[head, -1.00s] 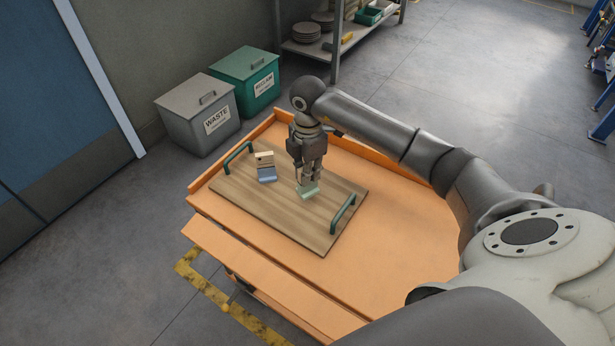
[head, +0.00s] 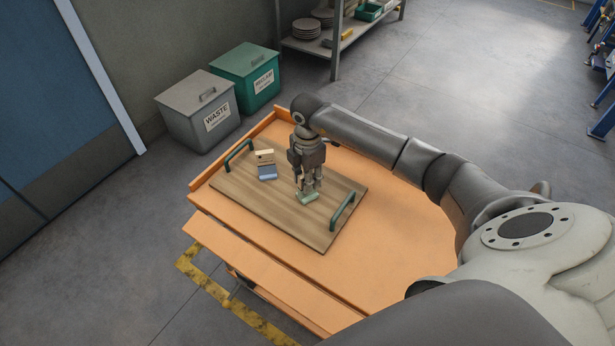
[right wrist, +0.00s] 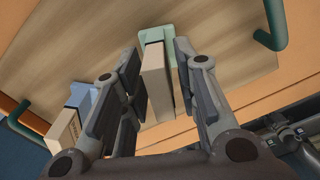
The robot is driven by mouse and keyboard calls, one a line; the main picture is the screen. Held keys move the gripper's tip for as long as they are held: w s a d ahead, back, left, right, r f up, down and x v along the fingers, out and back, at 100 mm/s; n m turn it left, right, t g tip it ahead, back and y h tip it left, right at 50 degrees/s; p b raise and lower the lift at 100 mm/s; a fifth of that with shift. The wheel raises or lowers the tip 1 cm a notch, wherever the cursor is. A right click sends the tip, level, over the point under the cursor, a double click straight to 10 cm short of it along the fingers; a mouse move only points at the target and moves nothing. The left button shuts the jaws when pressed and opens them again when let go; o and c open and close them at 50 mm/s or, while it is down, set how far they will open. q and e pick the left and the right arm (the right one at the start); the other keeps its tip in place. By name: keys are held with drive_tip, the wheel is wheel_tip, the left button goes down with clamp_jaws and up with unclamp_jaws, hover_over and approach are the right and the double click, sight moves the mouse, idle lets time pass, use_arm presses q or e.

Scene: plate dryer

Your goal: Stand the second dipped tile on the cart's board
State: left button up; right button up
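The second tile, beige with a green lower end (head: 307,197), stands on the wooden board (head: 322,232) of the orange cart. In the right wrist view this beige tile (right wrist: 156,82) is between the fingers, its green end at the board. My right gripper (head: 308,186) is directly above and around it, fingers pointing down. Its fingers are open, with a narrow gap on each side of the tile. The other tile, beige with a blue lower end (head: 266,165), stands to the left on the board and also shows in the right wrist view (right wrist: 66,128). My left gripper is out of view.
The board has green handles (head: 342,211) at both ends; one is close to the right of my gripper. The cart top (head: 378,240) is clear at right. A grey waste bin (head: 198,112), a green bin (head: 246,76) and a shelf (head: 336,45) stand behind.

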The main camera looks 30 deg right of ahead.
drive_tip(key=shift+r, duration=0.15)
drive_tip(key=shift+r, duration=0.2)
wheel_tip(320, 180, up, 11)
drive_tip(key=shift+f+b, duration=0.2)
drive_tip(key=shift+b, duration=0.7)
drive_tip(key=shift+r, duration=0.55)
